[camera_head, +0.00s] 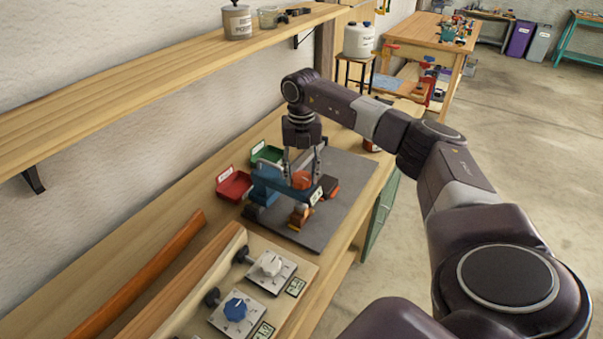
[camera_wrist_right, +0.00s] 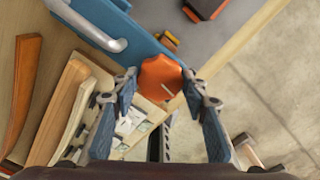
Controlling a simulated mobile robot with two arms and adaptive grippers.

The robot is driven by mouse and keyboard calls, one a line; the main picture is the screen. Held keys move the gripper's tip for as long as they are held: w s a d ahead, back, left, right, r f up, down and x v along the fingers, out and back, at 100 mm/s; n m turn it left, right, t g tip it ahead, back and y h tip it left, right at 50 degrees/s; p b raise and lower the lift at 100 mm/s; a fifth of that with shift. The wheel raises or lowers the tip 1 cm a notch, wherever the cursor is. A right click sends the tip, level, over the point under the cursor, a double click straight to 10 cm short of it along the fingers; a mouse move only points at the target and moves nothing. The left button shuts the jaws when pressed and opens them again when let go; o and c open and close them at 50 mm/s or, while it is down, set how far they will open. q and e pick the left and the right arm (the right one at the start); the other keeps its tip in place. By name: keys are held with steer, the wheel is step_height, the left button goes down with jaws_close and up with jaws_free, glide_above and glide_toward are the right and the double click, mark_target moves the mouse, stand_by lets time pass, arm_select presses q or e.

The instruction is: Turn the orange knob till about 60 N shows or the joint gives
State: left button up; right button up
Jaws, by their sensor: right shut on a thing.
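The orange knob (camera_head: 301,181) sits on top of a blue test rig (camera_head: 266,185) on the bench. My right gripper (camera_head: 303,165) points straight down with its fingers shut on the knob. Small orange-brown wood pieces (camera_head: 300,215) show at the rig's near side. The joint is partly hidden. My left gripper is not in view.
The rig stands on a dark grey mat (camera_head: 345,180). A red tray (camera_head: 233,185) and a green tray (camera_head: 266,153) are behind it. Nearer are a white knob (camera_head: 271,264) and a blue knob (camera_head: 236,308) on plates, and a long bent lath (camera_head: 140,275). A shelf (camera_head: 150,75) runs above.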

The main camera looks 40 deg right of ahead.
mark_target(301, 177)
steer(key=m, duration=0.3)
steer(key=shift+w+r+m, duration=0.1)
steer(key=shift+r+m, duration=0.05)
steer(key=shift+m, duration=0.25)
steer(key=shift+m+p, duration=0.5)
steer(key=shift+m, duration=1.4)
steer(key=o, duration=1.2)
steer(key=shift+c, duration=0.2)
step_height(301, 177, up, 12)
steer(key=shift+f, duration=0.2)
